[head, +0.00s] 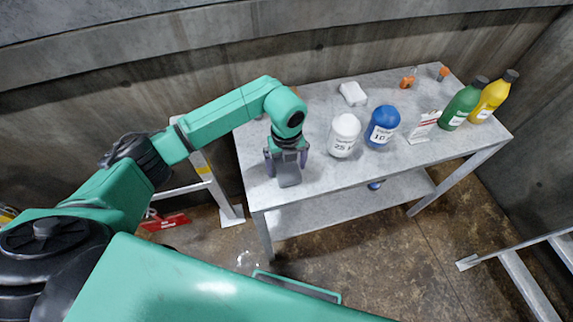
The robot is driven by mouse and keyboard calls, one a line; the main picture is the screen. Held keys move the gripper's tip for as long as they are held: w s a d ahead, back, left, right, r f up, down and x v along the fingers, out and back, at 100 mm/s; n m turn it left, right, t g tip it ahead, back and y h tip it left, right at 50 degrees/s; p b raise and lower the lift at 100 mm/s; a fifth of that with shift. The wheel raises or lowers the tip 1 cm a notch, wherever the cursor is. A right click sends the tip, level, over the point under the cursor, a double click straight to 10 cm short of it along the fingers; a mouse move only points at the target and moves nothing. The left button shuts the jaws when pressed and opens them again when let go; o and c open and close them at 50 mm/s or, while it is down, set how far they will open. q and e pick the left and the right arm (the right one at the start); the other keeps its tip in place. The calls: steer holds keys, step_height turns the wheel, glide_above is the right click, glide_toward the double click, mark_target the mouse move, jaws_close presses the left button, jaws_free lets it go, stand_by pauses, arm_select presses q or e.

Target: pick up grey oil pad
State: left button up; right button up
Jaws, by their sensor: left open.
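The grey oil pad (289,178) lies on the left front part of the grey table (310,188). My left gripper (287,163) comes down from above at the pad's far end. Its two fingers are apart, one on either side of the pad, and the gripper hides the pad's far part. I cannot tell whether the fingers touch it. My right gripper is not in view.
Right of the pad stand a white bottle (343,136) and a blue bottle (382,126). Further right are a small sign (422,127), a green bottle (463,104) and a yellow bottle (493,97). A white block (353,93) and small orange items (407,79) lie behind.

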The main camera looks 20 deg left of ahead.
arm_select(q)
steer(key=shift+f, duration=0.15)
steer(key=c, duration=1.2)
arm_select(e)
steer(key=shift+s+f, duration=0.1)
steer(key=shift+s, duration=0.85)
arm_select(q)
step_height(320, 180, up, 12)
steer(key=b, duration=0.2)
step_height(320, 180, up, 8)
glide_above(287, 165)
steer(key=shift+s+p, duration=0.2)
steer(key=shift+p, duration=0.15)
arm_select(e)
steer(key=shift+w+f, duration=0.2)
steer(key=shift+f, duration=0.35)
